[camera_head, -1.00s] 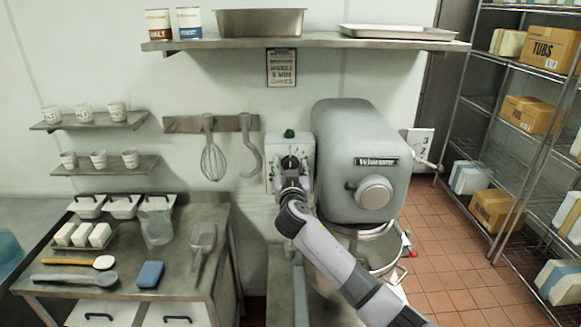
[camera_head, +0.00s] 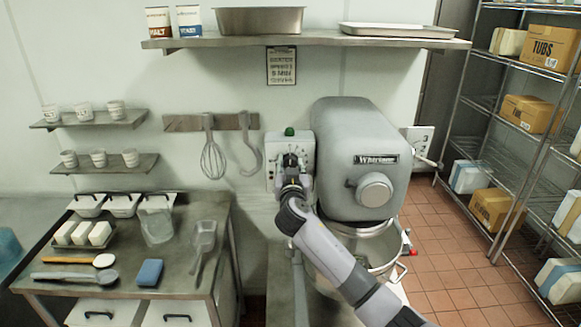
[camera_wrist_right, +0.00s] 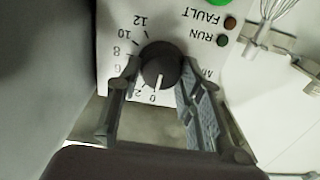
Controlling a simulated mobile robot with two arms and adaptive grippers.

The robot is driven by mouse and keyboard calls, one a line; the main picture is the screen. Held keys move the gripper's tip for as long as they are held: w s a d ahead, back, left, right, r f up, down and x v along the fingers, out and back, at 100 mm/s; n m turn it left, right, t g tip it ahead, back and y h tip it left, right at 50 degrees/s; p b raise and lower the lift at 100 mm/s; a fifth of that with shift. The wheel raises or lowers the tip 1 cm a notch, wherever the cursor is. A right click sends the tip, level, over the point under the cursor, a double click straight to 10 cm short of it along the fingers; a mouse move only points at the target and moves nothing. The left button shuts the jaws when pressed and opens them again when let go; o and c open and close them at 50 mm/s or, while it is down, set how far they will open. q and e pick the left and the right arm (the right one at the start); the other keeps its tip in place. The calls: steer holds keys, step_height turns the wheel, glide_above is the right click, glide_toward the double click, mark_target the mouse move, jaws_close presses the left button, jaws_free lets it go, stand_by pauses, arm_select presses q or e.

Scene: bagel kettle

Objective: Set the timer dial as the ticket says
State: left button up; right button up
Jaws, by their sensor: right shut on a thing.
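The timer dial (camera_wrist_right: 160,68) is a round black knob on the pale control panel (camera_wrist_right: 118,30), with numbers from 0 to 12 around it, upside down in the right wrist view. Its white pointer line lies close to the 0. My right gripper (camera_head: 291,168) is shut on the dial, one finger on each side of it, and hides most of it in the head view. The ticket (camera_head: 281,66) hangs on a clipboard below the wall shelf. Its writing is too small to read. My left gripper is not in view.
The large grey mixer (camera_head: 355,150) stands right beside the panel, with its bowl (camera_head: 375,250) below. A whisk (camera_head: 212,158) and a hook (camera_head: 250,155) hang to the left. A green button (camera_head: 289,131) tops the panel. The steel table (camera_head: 120,262) holds tools and tubs.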

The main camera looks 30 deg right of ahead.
steer(key=m+b, duration=0.6)
steer(key=b, duration=0.3)
steer(key=shift+d+m+b, duration=0.1)
steer(key=shift+m+b, duration=0.25)
steer(key=shift+m, duration=0.05)
steer(key=shift+m+b, duration=0.35)
steer(key=shift+m, duration=0.15)
steer(key=m+b, duration=0.1)
steer(key=m, duration=0.1)
steer(key=shift+m, duration=0.3)
steer(key=shift+s+r+m+b, duration=0.15)
steer(key=shift+m+b, duration=0.55)
steer(key=shift+m, duration=1)
steer(key=shift+d+r, duration=0.1)
steer(key=o, duration=1.1)
steer(key=shift+f, duration=0.2)
steer(key=shift+o, duration=0.2)
steer(key=shift+w+d+f, duration=0.1)
steer(key=shift+w, duration=0.1)
